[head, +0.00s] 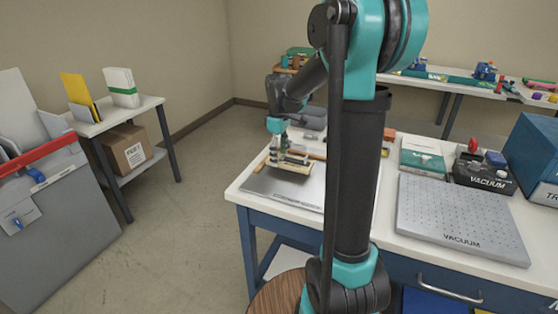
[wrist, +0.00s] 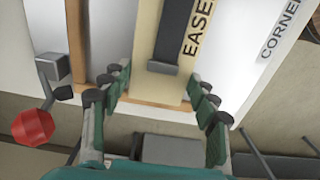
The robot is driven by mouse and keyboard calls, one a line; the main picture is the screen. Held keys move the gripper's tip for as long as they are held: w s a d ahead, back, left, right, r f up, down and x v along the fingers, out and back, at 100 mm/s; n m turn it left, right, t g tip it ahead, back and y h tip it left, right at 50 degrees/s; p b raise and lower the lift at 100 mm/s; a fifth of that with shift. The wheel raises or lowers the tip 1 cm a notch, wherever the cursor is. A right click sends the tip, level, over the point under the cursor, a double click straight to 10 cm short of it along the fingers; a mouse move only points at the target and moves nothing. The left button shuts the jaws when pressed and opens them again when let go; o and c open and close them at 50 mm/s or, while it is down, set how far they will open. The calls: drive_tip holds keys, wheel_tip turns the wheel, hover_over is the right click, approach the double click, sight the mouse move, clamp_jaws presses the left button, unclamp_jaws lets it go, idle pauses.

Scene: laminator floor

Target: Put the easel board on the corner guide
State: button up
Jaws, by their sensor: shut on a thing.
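The easel board (wrist: 150,25) is cream with a dark strip and the letters "EASE" showing. My gripper (wrist: 160,92) is shut on it, with fingers at both sides of its near end. In the head view my gripper (head: 277,148) holds the easel board (head: 293,166) over the left end of the blue-framed bench. The corner guide (wrist: 246,72) is a pale plate marked "CORNER", partly hidden behind the board in the wrist view. In the head view a grey plate (head: 300,190) lies under the board. I cannot tell whether board and plate touch.
A red knob (wrist: 34,127) on a grey clamp is left of my fingers. On the bench, a perforated vacuum plate (head: 455,220), a black vacuum box (head: 484,175) and a blue box (head: 535,150) stand right of my arm. A side table (head: 115,115) is at left; the floor between is clear.

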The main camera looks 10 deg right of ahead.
drive_tip(key=shift+f, duration=1.2)
drive_tip(key=o, duration=1.2)
drive_tip(key=shift+f, duration=0.1)
wheel_tip(320, 180, up, 12)
drive_tip(key=shift+r, duration=0.15)
